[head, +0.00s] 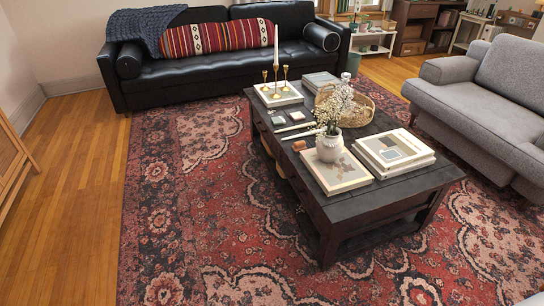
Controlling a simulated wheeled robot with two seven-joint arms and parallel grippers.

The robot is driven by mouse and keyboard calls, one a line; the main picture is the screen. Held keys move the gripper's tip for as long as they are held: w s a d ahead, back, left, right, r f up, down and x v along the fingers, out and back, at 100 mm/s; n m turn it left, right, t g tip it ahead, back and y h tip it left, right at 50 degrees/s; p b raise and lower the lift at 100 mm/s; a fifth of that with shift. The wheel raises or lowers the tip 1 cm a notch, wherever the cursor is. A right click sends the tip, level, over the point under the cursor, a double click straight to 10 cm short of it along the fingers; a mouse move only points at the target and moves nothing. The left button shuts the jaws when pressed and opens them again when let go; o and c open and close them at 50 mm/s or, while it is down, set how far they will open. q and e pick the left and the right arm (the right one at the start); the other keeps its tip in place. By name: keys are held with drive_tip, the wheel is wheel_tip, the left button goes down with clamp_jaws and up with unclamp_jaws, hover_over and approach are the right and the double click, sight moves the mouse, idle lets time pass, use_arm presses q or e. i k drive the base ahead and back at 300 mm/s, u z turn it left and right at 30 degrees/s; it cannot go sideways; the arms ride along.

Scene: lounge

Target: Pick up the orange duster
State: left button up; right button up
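A small orange-brown object (299,146) lies on the dark coffee table (330,207), near its left edge beside a white vase. It is too small to tell whether it is the orange duster. No other orange duster can be made out. Neither of my grippers is in the head view.
The table also holds a vase of flowers (329,147), books (394,150), a woven basket (358,110) and candlesticks (276,75). A black sofa (220,65) stands behind, a grey sofa (480,95) at right. The patterned rug (190,220) is clear left and in front.

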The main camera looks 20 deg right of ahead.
sight(298, 146)
drive_tip(key=u, duration=0.25)
drive_tip(key=i, duration=1.7)
drive_tip(key=z, duration=0.4)
drive_tip(key=i, duration=1.65)
drive_tip(key=z, duration=1.85)
drive_tip(key=i, duration=0.7)
drive_tip(key=z, duration=0.6)
